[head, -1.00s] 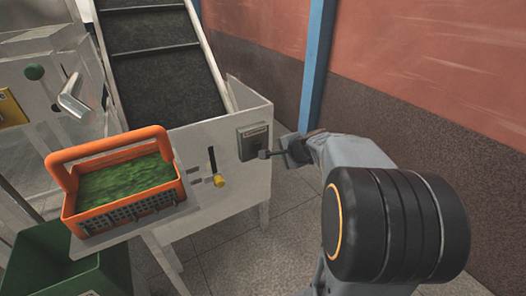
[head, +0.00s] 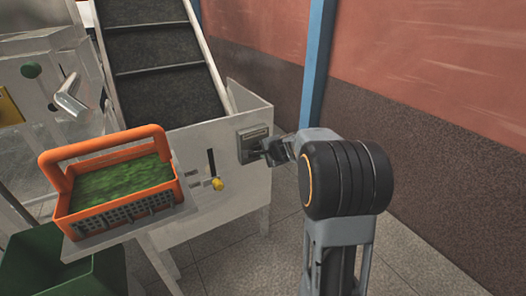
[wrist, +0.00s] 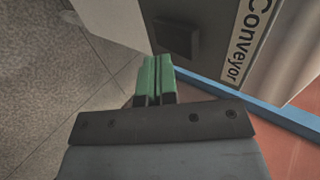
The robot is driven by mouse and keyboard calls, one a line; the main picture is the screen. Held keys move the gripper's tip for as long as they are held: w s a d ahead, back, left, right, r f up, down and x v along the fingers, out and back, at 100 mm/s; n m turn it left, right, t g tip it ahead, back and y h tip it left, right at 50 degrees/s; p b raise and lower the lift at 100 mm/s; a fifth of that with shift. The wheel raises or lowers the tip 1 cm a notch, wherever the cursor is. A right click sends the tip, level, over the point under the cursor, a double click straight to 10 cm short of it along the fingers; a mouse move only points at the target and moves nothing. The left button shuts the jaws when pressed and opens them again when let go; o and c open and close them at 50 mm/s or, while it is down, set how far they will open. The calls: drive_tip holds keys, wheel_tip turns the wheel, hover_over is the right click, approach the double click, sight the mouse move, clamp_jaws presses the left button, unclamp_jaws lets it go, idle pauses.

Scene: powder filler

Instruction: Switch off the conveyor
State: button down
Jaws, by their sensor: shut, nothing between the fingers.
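The conveyor switch box (head: 250,134) is a grey plate on the white side panel of the conveyor (head: 156,55). In the wrist view it carries a "Conveyor" label (wrist: 250,38) and a dark switch block (wrist: 177,38). My gripper (head: 264,154) is right at the box in the head view and covers its lower right part. In the wrist view my green fingertips (wrist: 154,62) are together with nothing between them, just below the switch block in the picture. Whether they touch it, and which way the switch is set, I cannot tell.
A yellow-tipped lever (head: 217,184) sits in a slot left of the switch box. An orange basket (head: 117,208) of green material stands on a ledge further left, above a green bin (head: 100,280). A blue post (head: 319,65) and red-brown wall are behind.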

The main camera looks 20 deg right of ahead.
sight(260, 147)
drive_tip(key=shift+w+a+r, duration=0.1)
drive_tip(key=shift+w+r, duration=0.05)
drive_tip(key=shift+w, duration=0.8)
drive_tip(key=p, duration=0.2)
drive_tip(key=r+p, duration=0.1)
drive_tip(key=p, duration=0.1)
drive_tip(key=shift+w+r+g+p, duration=0.15)
drive_tip(key=shift+w+g+p, duration=0.1)
drive_tip(key=shift+g+p, duration=0.15)
drive_tip(key=shift+f+b, duration=0.55)
drive_tip(key=shift+b, duration=0.1)
drive_tip(key=shift+r, duration=0.1)
drive_tip(key=shift+r+p, duration=0.65)
drive_tip(key=shift+r, duration=0.1)
drive_tip(key=shift+s, duration=0.1)
